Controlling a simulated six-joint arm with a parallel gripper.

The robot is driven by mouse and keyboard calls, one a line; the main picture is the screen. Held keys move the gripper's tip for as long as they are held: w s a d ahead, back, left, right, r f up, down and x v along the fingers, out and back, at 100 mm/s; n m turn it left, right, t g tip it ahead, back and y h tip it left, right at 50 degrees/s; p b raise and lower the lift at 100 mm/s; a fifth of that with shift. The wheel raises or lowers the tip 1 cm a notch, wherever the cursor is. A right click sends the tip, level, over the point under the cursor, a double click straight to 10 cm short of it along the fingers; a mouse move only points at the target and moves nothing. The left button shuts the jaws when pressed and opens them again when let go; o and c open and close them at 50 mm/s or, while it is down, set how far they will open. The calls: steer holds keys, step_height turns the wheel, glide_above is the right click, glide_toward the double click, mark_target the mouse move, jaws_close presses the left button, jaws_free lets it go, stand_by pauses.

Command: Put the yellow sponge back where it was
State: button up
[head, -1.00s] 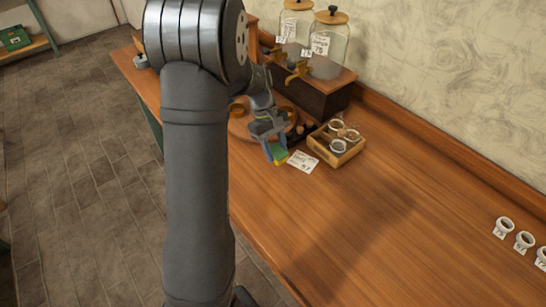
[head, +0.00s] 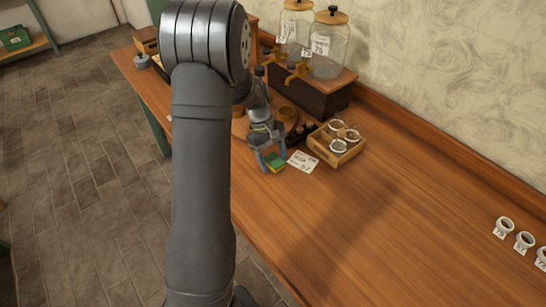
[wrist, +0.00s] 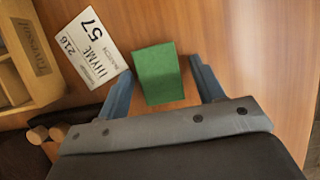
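The sponge (head: 274,162) has a green top and a yellow lower part. It appears to rest on the wooden counter, left of a paper card. In the wrist view only its green face (wrist: 158,75) shows. My gripper (head: 273,167) is open around the sponge, with one finger on each side. In the wrist view there is a visible gap between the sponge and each finger, the right gap being wider.
The card (head: 303,161) reads "THYME 57" in the wrist view. A wooden box (head: 322,153) with several round white-rimmed items stands right of it. Glass jars (head: 328,47) on a dark stand are behind.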

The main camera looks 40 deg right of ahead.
mark_target(277, 162)
steer(key=v, duration=1.2)
steer(key=shift+r, duration=0.1)
steer(key=x, duration=1.1)
steer(key=shift+s+f, duration=0.2)
steer(key=shift+f, duration=0.15)
steer(key=shift+r, duration=1.8)
